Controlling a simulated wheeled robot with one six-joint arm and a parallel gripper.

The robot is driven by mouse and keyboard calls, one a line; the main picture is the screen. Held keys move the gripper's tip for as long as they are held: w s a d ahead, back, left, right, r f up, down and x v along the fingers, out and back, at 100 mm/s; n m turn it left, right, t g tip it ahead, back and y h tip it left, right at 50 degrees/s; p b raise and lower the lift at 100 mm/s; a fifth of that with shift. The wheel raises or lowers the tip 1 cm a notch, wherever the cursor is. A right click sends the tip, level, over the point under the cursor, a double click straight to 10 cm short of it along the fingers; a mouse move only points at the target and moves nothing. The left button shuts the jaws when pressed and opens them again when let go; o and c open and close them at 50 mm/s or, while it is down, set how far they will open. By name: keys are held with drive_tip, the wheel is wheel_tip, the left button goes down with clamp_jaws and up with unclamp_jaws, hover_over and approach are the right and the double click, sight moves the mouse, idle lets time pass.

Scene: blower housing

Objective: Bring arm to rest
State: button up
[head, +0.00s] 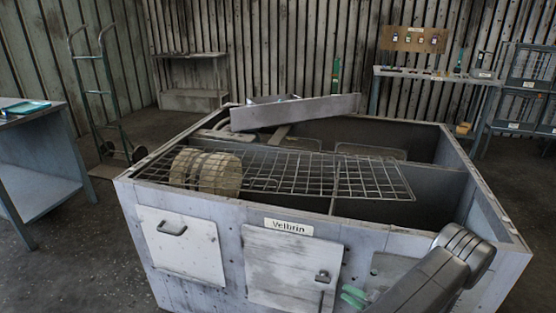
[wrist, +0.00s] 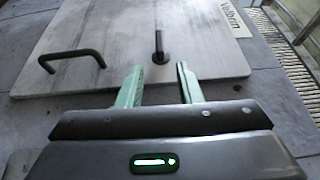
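My gripper (wrist: 160,84) has two pale green fingers, set apart with nothing between them. In the head view my gripper (head: 353,296) is low at the front of the blower housing (head: 375,237), partly hidden by my grey arm. The fingers point toward the housing's right front door (head: 280,262), which also shows in the wrist view (wrist: 120,35). That door has a dark latch (wrist: 160,48) just beyond the fingertips and a black bar handle (wrist: 72,55). I cannot tell whether the fingers touch the door.
A wire grille (head: 300,178) and round ribbed parts (head: 205,172) lie across the open housing top, with a loose panel (head: 295,112) behind. A blue table (head: 35,150) and hand truck (head: 98,90) stand left. A workbench (head: 440,74) and wire rack (head: 520,95) stand back right.

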sight(325, 279)
drive_tip(key=x, duration=0.8)
drive_tip(key=shift+w+a+p, duration=0.2)
drive_tip(key=shift+a+p, duration=0.2)
drive_tip(key=shift+w+a+r+p, duration=0.2)
drive_tip(key=shift+r+p, duration=0.15)
drive_tip(key=shift+p, duration=0.1)
drive_tip(key=shift+d+r+n+g+h+p, duration=0.1)
drive_tip(key=shift+n+g+h+p, duration=0.25)
drive_tip(key=shift+h+p, duration=0.4)
drive_tip(key=n+g+h+p, duration=0.1)
drive_tip(key=g+h+p, duration=0.1)
drive_tip(key=p, duration=0.3)
drive_tip(key=shift+r, duration=0.1)
drive_tip(key=shift+n+g+h+p, duration=0.3)
drive_tip(key=shift+h+p, duration=0.55)
drive_tip(key=shift+p, duration=0.35)
drive_tip(key=shift+h+p, duration=0.3)
drive_tip(key=shift+h, duration=0.2)
drive_tip(key=shift+f+g, duration=0.2)
drive_tip(key=shift+g, duration=0.05)
